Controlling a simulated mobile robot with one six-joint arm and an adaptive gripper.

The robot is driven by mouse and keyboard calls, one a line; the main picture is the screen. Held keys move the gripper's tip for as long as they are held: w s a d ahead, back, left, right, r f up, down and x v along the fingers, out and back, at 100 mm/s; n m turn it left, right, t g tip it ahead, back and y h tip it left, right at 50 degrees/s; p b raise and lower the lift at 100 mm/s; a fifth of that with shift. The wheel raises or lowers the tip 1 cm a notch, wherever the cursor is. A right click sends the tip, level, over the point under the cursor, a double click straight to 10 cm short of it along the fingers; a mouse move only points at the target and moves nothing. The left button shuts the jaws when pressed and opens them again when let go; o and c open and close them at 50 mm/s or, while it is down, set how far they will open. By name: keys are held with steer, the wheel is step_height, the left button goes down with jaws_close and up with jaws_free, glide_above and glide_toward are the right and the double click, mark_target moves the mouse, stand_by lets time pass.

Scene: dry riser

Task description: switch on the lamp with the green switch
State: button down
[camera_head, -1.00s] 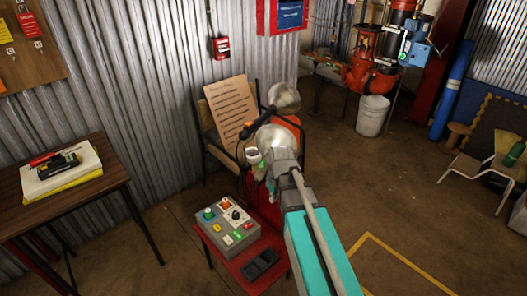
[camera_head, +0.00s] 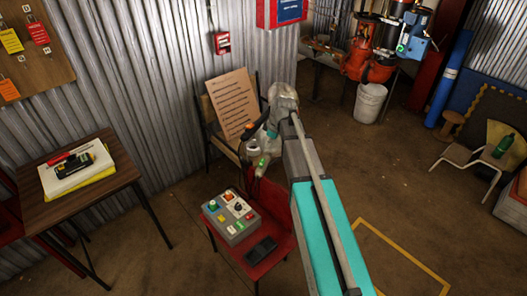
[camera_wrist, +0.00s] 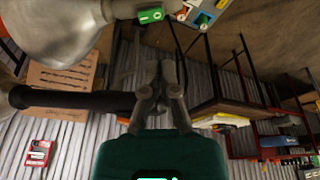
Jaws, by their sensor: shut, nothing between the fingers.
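A small block with a green switch (camera_wrist: 150,15) shows at the top of the wrist view, just beyond my fingertips and beside a large grey lamp shade (camera_wrist: 60,25). A small green spot (camera_head: 262,162) shows just below my wrist in the head view. My gripper (camera_wrist: 161,65) is shut and empty, its tips pointing toward the green switch; I cannot tell whether they touch it. In the head view my gripper is largely hidden by my arm. The grey control box (camera_head: 231,215) on the red chair also carries a green knob (camera_head: 213,205).
A black device (camera_head: 261,250) lies beside the control box on the red chair seat (camera_head: 280,215). A chair behind holds a text board (camera_head: 231,103). A dark bar (camera_wrist: 75,101) crosses left of my fingers. A wooden table (camera_head: 110,185) stands left. Open floor lies right.

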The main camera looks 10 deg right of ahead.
steer(key=shift+w+d+r+n+p, duration=0.2)
steer(key=shift+w+r+n+p, duration=0.25)
steer(key=shift+w+r, duration=0.45)
steer(key=shift+f, duration=0.15)
steer(key=b, duration=1)
glide_above(262, 160)
steer(key=s, duration=0.2)
steer(key=f, duration=0.9)
steer(key=shift+w+d+f, duration=0.1)
steer(key=shift+w+f, duration=0.15)
steer(key=shift+f, duration=0.05)
steer(key=shift+w+d+f+b, duration=0.1)
steer(key=shift+w+f+b, duration=0.1)
steer(key=shift+f+b, duration=0.7)
steer(key=shift+w+d+f+b, duration=0.1)
steer(key=shift+w+f+b, duration=0.05)
steer(key=shift+f+b, duration=0.7)
steer(key=shift+f, duration=0.1)
